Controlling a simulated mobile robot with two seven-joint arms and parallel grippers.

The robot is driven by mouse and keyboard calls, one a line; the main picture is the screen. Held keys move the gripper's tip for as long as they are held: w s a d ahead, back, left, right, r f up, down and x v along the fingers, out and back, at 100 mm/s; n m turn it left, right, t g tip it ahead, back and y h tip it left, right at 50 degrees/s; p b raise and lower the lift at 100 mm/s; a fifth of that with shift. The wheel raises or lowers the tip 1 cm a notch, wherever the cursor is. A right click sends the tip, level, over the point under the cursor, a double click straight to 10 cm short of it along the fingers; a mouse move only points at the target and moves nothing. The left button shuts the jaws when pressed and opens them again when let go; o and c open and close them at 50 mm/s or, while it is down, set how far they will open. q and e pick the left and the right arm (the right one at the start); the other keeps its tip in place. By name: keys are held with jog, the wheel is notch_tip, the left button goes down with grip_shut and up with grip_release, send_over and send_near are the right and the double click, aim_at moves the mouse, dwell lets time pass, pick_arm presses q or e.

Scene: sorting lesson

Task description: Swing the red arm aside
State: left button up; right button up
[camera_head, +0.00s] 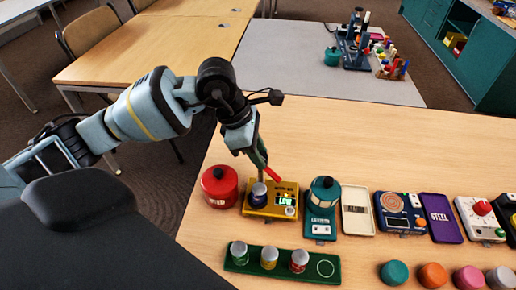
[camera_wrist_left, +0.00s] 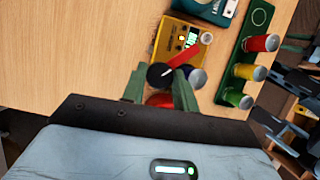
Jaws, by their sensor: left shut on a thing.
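The red arm (camera_head: 272,175) is a thin bar that reaches over the yellow device (camera_head: 285,187). It also shows in the left wrist view (camera_wrist_left: 184,56), running from a black knob (camera_wrist_left: 160,75) toward the device's lit display. A dark blue can (camera_head: 259,195) with a silver top stands on the device, beside the red arm; it also shows in the left wrist view (camera_wrist_left: 198,78). My left gripper (camera_head: 254,163) comes down over the device and is shut on the red arm at its black knob. The fingers partly hide that end. My right gripper is not in view.
A red canister (camera_head: 220,187) stands close left of the device, and a teal one (camera_head: 323,195) stands to its right. A green tray (camera_head: 262,270) with several cans lies in front. The table behind the row is clear.

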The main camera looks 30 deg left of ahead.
pick_arm(q)
jog(key=n+t+y+p, duration=0.1)
jog(key=n, duration=0.3)
jog(key=shift+s+d+r, duration=0.1)
jog(key=shift+n+t+y+p, duration=0.45)
jog(key=shift+n+t+y, duration=0.2)
jog(key=shift+n, duration=1.45)
jog(key=o, duration=1)
jog(key=shift+v, duration=3.85)
jog(key=shift+d, duration=0.15)
